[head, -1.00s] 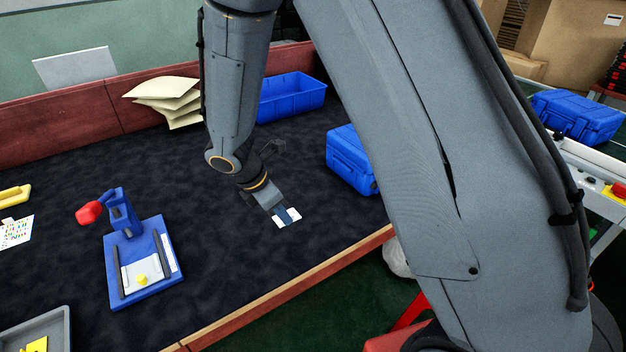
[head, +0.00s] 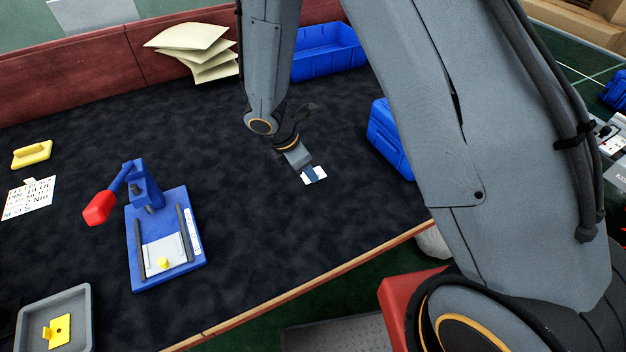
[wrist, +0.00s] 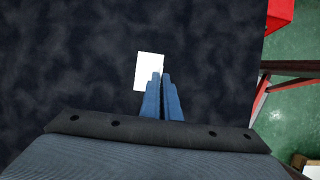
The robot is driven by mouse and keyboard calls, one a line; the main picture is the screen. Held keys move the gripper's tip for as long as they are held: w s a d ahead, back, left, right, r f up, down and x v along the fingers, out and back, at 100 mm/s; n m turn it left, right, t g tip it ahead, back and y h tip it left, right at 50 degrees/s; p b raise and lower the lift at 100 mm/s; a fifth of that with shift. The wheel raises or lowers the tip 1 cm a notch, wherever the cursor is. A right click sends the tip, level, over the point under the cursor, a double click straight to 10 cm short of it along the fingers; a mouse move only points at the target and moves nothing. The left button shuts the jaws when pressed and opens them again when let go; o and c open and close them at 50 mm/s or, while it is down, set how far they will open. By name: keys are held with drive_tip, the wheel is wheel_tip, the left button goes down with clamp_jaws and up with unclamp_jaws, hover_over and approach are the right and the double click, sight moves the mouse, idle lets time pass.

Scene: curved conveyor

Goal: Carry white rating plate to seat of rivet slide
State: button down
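The white rating plate (head: 314,175) is at my gripper's fingertips on the right part of the dark table. In the wrist view the plate (wrist: 147,68) reaches out to the left of the blue fingers of my gripper (wrist: 162,78). The fingers are close together at its right edge; the grip point itself is hidden. I cannot tell whether the plate touches the table. The rivet slide is the blue device (head: 165,200) with a red-knobbed lever, left of my gripper. Its pale seat (head: 165,250) lies between dark rails, with a yellow knob near its front.
A grey tray (head: 84,305) with a yellow plate (head: 61,331) is at front left. A yellow handle (head: 32,155) and printed sheet (head: 30,196) lie at far left. The table between gripper and slide is clear.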

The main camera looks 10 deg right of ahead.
sight(309, 182)
drive_tip(key=shift+f+p, duration=0.35)
drive_tip(key=shift+f, duration=1.85)
drive_tip(key=shift+f, duration=0.15)
drive_tip(key=c, duration=2)
unclamp_jaws()
